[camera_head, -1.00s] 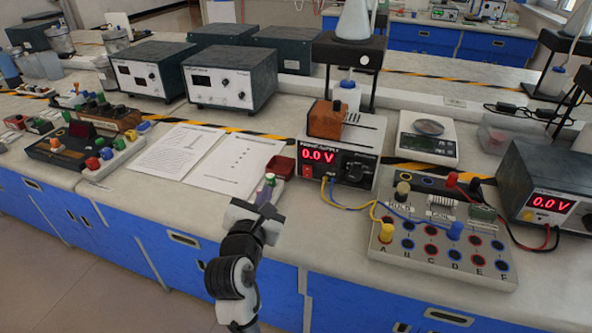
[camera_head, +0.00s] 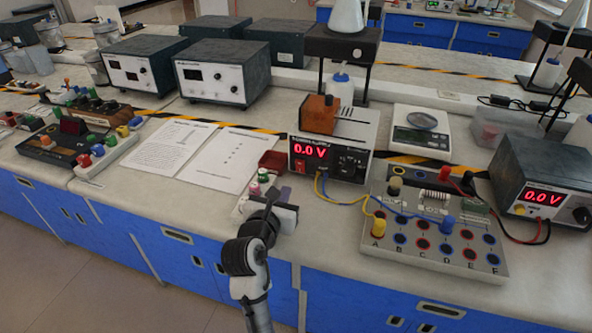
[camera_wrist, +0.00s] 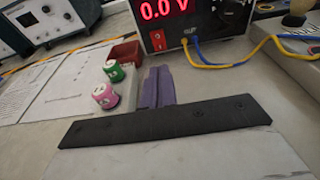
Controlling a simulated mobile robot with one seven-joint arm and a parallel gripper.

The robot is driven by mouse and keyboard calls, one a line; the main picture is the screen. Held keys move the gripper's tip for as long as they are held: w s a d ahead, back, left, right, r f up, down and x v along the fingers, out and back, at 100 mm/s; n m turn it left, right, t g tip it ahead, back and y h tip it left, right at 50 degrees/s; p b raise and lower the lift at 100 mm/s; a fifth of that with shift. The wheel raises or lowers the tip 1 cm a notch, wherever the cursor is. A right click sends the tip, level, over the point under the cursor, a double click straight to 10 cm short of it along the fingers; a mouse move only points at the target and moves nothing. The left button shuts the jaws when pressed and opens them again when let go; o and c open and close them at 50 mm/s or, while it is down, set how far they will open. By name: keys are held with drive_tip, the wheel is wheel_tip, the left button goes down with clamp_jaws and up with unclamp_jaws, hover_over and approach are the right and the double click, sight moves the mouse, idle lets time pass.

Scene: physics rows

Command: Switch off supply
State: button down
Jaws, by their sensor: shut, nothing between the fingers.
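The power supply (camera_head: 354,137) stands near the middle of the bench, its red display reading 0.0 V. Its red rocker switch (camera_head: 300,166) is at the lower left of the front face; it also shows in the wrist view (camera_wrist: 158,40). I cannot tell the rocker's position. Yellow and blue leads (camera_head: 338,201) run from the supply to a lettered terminal board (camera_head: 470,262). My gripper (camera_head: 277,194) is in front of the supply, low and to its left, apart from the switch. In the wrist view its purple fingers (camera_wrist: 156,88) are together and empty, pointing toward the supply.
A green-capped and a pink-capped piece (camera_wrist: 103,96) are close left of the fingers. A small dark-red tray (camera_head: 273,161) and open papers (camera_head: 215,152) lie left of the supply. A second supply (camera_head: 548,185), also reading 0.0 V, stands at the right.

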sight(300, 164)
drive_tip(key=x, duration=0.3)
drive_tip(key=r+p+x, duration=0.1)
drive_tip(key=x, duration=0.5)
drive_tip(key=shift+w+d+r, duration=0.1)
drive_tip(key=shift+w+d, duration=0.1)
drive_tip(key=shift+w, duration=0.25)
drive_tip(key=shift+p, duration=0.3)
drive_tip(key=shift+w+d+r+p, duration=0.1)
drive_tip(key=shift+w+r+p, duration=0.25)
drive_tip(key=shift+p, duration=0.55)
drive_tip(key=shift+s+f+b, duration=0.1)
drive_tip(key=shift+f+b, duration=0.15)
drive_tip(key=shift+b, duration=0.05)
